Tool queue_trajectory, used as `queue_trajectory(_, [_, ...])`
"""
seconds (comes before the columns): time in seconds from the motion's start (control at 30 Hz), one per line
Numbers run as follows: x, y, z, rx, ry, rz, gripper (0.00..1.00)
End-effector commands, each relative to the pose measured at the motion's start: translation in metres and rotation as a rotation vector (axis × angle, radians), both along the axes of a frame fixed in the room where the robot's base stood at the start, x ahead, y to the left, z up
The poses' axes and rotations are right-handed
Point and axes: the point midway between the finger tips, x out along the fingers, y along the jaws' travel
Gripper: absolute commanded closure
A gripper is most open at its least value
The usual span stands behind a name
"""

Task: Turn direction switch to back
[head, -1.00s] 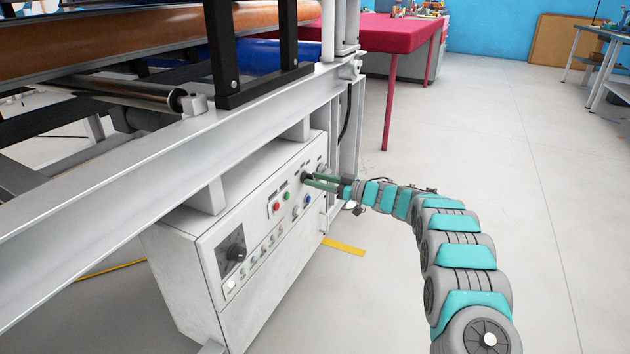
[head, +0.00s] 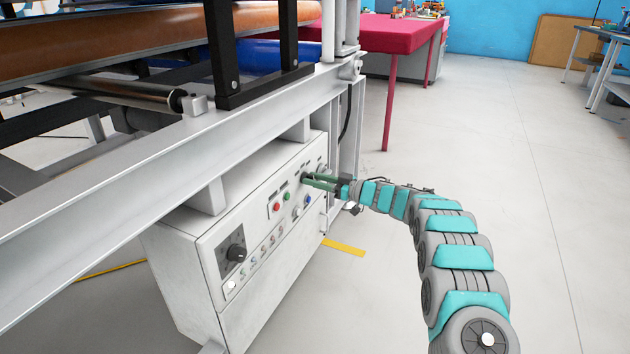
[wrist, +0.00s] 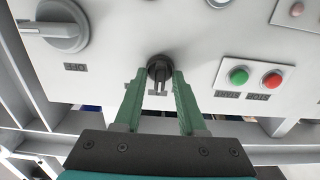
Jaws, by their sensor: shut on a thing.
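The control panel (head: 262,215) is the white box under the machine's frame. The direction switch, a small black rotary knob (wrist: 159,70), sits on the panel face in the wrist view. My gripper (wrist: 160,80) has its two green fingers on either side of this knob, shut on it. In the head view my gripper (head: 312,180) reaches the far upper part of the panel, and its fingers partly hide the knob there. The marks by the knob are partly covered and too small to read.
A green button (wrist: 238,76) and a red button (wrist: 272,80) are right of the knob in the wrist view. A larger grey rotary switch (wrist: 62,28) is at upper left. The machine's grey beam (head: 150,160) runs above the panel. Floor to the right is clear.

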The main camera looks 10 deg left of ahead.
Motion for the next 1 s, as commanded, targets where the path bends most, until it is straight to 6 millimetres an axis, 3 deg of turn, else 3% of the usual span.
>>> queue_trajectory(0.37, [-0.0004,-0.0007,-0.0011,-0.039,-0.104,0.0,1.0])
queue_trajectory(1.0, [-0.0018,0.0,-0.0033,-0.212,-0.584,0.0,1.0])
